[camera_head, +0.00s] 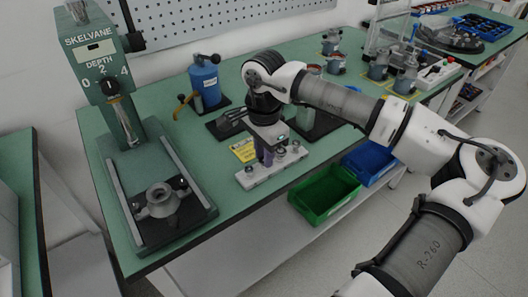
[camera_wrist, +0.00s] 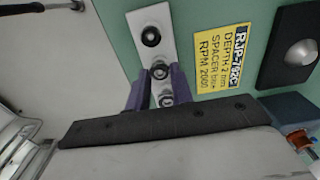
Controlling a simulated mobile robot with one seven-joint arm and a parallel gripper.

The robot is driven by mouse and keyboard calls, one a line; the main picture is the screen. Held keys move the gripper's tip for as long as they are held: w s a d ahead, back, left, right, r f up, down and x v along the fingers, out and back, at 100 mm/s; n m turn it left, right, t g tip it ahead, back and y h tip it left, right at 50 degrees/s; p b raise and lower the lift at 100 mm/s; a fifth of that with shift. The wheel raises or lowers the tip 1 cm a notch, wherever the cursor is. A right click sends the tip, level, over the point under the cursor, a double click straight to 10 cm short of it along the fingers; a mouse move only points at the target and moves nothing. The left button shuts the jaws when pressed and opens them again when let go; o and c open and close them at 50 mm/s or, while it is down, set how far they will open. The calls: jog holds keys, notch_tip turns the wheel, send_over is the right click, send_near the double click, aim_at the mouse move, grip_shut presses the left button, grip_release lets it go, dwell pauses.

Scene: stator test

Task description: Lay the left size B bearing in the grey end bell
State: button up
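The pale bearing holder (camera_head: 270,172) lies on the green bench, with several small bearings along it. Its size marks are unreadable, so I cannot tell which is the left size B bearing. My gripper (camera_head: 264,158) points down over the middle of the holder. In the wrist view, its two purple fingers (camera_wrist: 159,78) stand apart on either side of the holder's row. One dark-centred bearing (camera_wrist: 160,70) shows between the fingertips, and another bearing (camera_wrist: 151,37) sits beyond them. No grip on a bearing shows. The grey end bell (camera_head: 161,201) sits on the press base at left.
The green press (camera_head: 108,85) marked SKELVANE stands at left. A yellow card (camera_head: 243,151) lies beside the holder. Green (camera_head: 325,194) and blue (camera_head: 370,162) bins hang below the bench's front edge. Bench between press and holder is mostly clear.

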dwell(0.6)
jog(key=shift+r+p, duration=0.6)
jog(key=shift+r, duration=0.9)
